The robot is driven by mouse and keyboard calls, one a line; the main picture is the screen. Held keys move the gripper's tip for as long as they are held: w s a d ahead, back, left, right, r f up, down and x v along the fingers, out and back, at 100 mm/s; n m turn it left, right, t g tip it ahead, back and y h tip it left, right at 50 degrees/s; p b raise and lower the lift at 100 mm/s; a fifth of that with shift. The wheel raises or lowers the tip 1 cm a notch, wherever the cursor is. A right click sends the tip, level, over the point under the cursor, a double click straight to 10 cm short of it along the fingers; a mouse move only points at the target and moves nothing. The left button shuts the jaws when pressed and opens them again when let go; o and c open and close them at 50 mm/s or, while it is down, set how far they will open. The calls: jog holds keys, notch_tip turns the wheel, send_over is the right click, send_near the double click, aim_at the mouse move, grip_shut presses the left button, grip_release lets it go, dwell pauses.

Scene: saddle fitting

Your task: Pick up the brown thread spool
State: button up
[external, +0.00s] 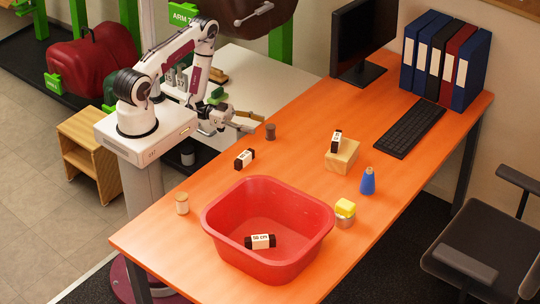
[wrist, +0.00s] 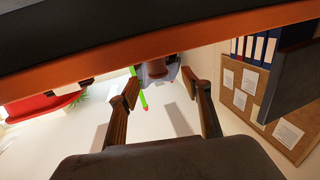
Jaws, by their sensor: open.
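The brown thread spool (external: 270,132) stands upright on the orange table, near the edge on my arm's side. My gripper (external: 250,122) is open and empty, just left of the spool, low over the table's edge. The wrist view is upside down. In it my gripper's two fingers (wrist: 165,92) are spread apart, and a dark brown shape that looks like the spool (wrist: 157,69) shows beyond and between their tips, apart from them.
On the orange table (external: 310,135), a black labelled block (external: 244,159) lies near the spool. A red tub (external: 213,222) holds another. A wooden block (external: 342,155), blue bottle (external: 368,182), tin with yellow top (external: 345,213) and pale spool (external: 182,203) stand farther off.

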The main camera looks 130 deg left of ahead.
aim_at(271, 127)
jog(key=shift+d+f, duration=0.1)
jog(key=shift+f, duration=0.05)
dwell(0.3)
jog(key=shift+x, duration=1.3)
jog(key=shift+w+r, duration=0.15)
jog(key=shift+w, duration=0.7)
jog(key=shift+w+r, duration=0.15)
jog(key=shift+w, duration=0.7)
jog(key=shift+a+x, duration=0.2)
jog(key=shift+x, duration=0.7)
jog(key=c, duration=1.2)
